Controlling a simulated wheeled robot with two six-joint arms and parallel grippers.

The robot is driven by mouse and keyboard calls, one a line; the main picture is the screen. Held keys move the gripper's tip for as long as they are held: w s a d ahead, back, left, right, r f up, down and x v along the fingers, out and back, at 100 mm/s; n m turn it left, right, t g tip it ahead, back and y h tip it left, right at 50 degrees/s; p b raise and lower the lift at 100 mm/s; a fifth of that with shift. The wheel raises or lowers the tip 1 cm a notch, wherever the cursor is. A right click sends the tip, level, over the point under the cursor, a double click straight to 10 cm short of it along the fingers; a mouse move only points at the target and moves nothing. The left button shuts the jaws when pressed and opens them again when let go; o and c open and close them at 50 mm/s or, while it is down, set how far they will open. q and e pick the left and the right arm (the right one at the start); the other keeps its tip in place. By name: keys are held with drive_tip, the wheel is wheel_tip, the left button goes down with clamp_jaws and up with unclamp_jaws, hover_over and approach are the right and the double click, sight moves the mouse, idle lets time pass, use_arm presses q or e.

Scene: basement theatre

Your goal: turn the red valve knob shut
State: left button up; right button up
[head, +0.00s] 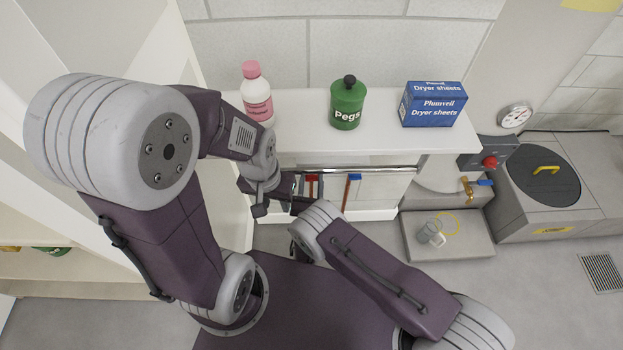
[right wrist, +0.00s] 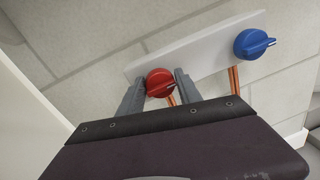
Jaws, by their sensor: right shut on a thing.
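The red valve knob (right wrist: 160,82) sits on a pale wall plate (right wrist: 200,62) in the right wrist view. The two fingers of my right gripper (right wrist: 161,76) stand one on each side of it, shut on it. The knob's turned angle is hard to read between the fingers.
A blue knob (right wrist: 254,43) is on the same plate to the right, with orange pipes below. A pink-capped bottle (head: 256,95), a green peg container (head: 347,103) and a blue dryer sheets box (head: 433,104) stand on the white counter (head: 300,136). A rail (head: 375,170) runs below.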

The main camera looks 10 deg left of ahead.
drive_tip(key=n+b, duration=0.1)
drive_tip(key=n, duration=0.3)
drive_tip(key=shift+a+f, duration=0.1)
drive_tip(key=shift+f, duration=0.05)
drive_tip(key=n+b, duration=0.1)
drive_tip(key=n, duration=0.3)
drive_tip(key=shift+n+t+y, duration=0.3)
drive_tip(key=shift+n+t, duration=0.1)
drive_tip(key=n+b, duration=0.1)
drive_tip(key=n, duration=0.4)
drive_tip(key=shift+a+f+y, duration=0.1)
drive_tip(key=shift+y, duration=0.2)
drive_tip(key=shift+f+n+y+b, duration=0.1)
drive_tip(key=shift+n+y+b, duration=0.2)
drive_tip(key=shift+n, duration=2.1)
drive_tip(key=shift+s, duration=0.1)
drive_tip(key=o, duration=1.3)
